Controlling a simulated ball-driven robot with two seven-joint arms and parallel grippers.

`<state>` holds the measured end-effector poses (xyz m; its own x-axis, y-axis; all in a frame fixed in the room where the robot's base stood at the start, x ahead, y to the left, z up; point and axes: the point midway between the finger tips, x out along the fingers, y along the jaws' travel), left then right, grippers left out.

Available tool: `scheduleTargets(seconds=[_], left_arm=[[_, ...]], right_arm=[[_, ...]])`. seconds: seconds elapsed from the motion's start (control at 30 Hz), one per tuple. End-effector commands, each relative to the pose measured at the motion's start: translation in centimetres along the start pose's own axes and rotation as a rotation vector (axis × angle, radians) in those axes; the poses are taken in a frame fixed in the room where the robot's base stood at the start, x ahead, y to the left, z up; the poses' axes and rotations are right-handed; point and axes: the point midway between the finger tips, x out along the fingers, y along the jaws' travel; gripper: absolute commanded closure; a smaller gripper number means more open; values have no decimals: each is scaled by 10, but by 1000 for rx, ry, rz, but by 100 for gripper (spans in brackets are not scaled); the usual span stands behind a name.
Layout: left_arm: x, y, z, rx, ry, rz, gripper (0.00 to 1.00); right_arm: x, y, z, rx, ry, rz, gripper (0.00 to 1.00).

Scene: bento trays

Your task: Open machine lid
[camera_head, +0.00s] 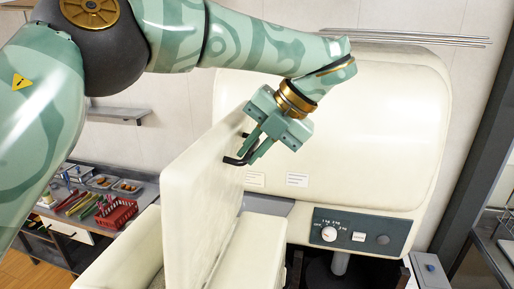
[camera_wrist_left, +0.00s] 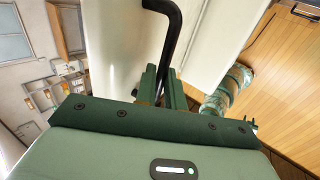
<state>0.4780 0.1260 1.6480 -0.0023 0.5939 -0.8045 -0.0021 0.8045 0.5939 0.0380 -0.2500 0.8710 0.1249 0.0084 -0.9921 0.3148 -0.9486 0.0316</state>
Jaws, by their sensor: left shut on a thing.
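The cream machine (camera_head: 375,130) fills the middle and right of the head view. Its thick cream lid (camera_head: 190,190) stands raised, close to upright, above the open box-like lower part (camera_head: 255,250). A black bar handle (camera_head: 236,160) sits on the lid's edge. My left gripper (camera_head: 258,148) is shut on the handle. In the left wrist view, the black handle (camera_wrist_left: 171,40) runs down between the green fingers (camera_wrist_left: 160,88), with the pale lid (camera_wrist_left: 122,45) beside it.
A dark control panel (camera_head: 360,232) with a white knob is on the machine's front. At left, a counter (camera_head: 145,190) holds a red basket (camera_head: 116,212) and several food items. A small shelf (camera_head: 118,113) is on the wall. A dark post (camera_head: 480,150) stands at right.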

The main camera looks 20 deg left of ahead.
Motion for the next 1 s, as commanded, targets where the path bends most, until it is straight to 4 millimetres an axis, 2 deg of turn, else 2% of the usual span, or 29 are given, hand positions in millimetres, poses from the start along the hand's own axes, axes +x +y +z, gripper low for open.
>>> scheduleTargets(seconds=[0.17,0.2,0.27,0.6,0.9,1.0], left_arm=[[4,-2,0,3,8,3,100],[4,-2,0,3,8,3,84],[4,-2,0,3,7,2,67],[-3,0,1,0,0,1,67],[-54,0,2,-2,1,2,67],[-64,0,2,-1,4,1,67]], right_arm=[[1,0,0,-1,0,0,64],[1,0,0,-1,0,0,64],[1,2,1,-2,-1,2,64],[1,4,1,-3,-1,5,64],[1,6,2,-3,-2,7,64],[0,6,2,-3,-2,8,64]])
